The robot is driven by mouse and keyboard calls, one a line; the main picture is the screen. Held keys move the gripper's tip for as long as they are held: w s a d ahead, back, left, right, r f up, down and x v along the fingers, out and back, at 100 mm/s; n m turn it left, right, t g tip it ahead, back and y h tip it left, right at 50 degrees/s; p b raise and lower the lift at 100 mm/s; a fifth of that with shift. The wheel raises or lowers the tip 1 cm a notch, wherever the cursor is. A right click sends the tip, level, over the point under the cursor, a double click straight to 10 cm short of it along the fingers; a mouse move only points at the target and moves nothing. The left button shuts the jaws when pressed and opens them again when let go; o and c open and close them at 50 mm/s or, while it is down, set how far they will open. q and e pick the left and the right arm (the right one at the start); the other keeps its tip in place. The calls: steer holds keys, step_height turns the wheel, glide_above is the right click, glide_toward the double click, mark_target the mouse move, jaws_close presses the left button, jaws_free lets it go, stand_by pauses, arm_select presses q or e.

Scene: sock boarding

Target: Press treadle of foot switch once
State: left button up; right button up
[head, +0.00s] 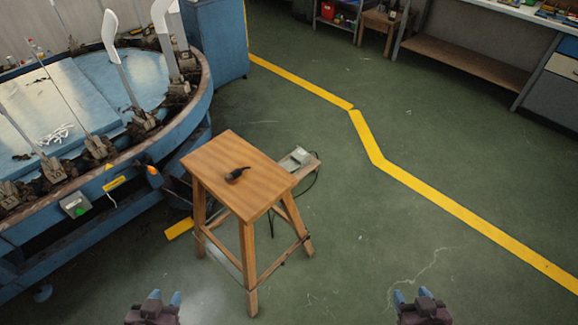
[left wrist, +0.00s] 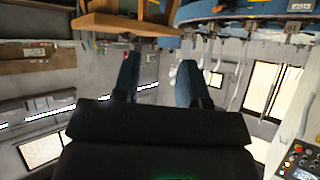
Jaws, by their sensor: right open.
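A small grey metal box with a lighter top plate, which looks like the foot switch (head: 295,158), sits low behind the right side of the wooden stool. A dark cable runs from it. The stool partly hides its surroundings, and I cannot tell the treadle apart clearly. My left gripper (head: 164,297) is at the bottom edge of the head view, far from the box, with its blue-tipped fingers apart and empty. The same fingers stand apart in the left wrist view (left wrist: 158,84). My right gripper (head: 412,297) is at the bottom right, open and empty, also far from the box.
The wooden stool (head: 235,160) stands mid-floor with a dark small object (head: 237,174) on its seat. A round blue machine (head: 190,122) with upright white forms fills the left. A workbench (head: 470,60) is at the back right. Green floor right of the stool is clear.

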arm_select(q)
jaws_close()
steer(key=shift+s, duration=0.1)
stand_by(0.4)
steer(key=shift+f, duration=0.1)
stand_by(0.6)
